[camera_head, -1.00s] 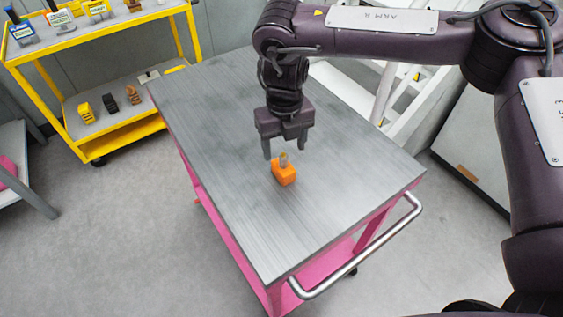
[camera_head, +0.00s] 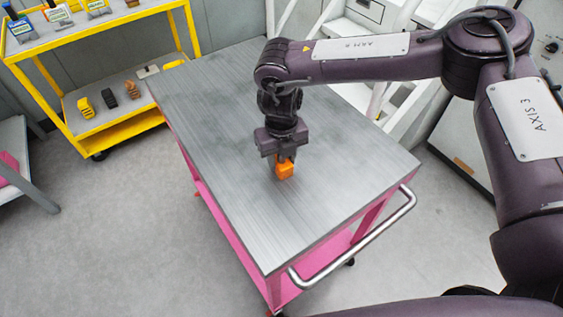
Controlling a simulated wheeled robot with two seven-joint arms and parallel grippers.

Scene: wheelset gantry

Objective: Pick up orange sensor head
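The orange sensor head (camera_head: 285,171) is a small orange block on the grey top of the pink cart (camera_head: 222,190), near the middle of the tabletop. My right gripper (camera_head: 286,158) points straight down over it. Its fingers are drawn close together around the upper part of the sensor head, and the short stem on top is hidden between them. The gripper looks shut on it. I cannot tell any gap between the block and the tabletop. My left gripper is not in view.
The rest of the cart top is bare. A metal handle (camera_head: 360,245) runs along the cart's near right side. A yellow shelf rack (camera_head: 115,137) with several small items stands at the back left. White stairs (camera_head: 400,100) stand behind the cart at right.

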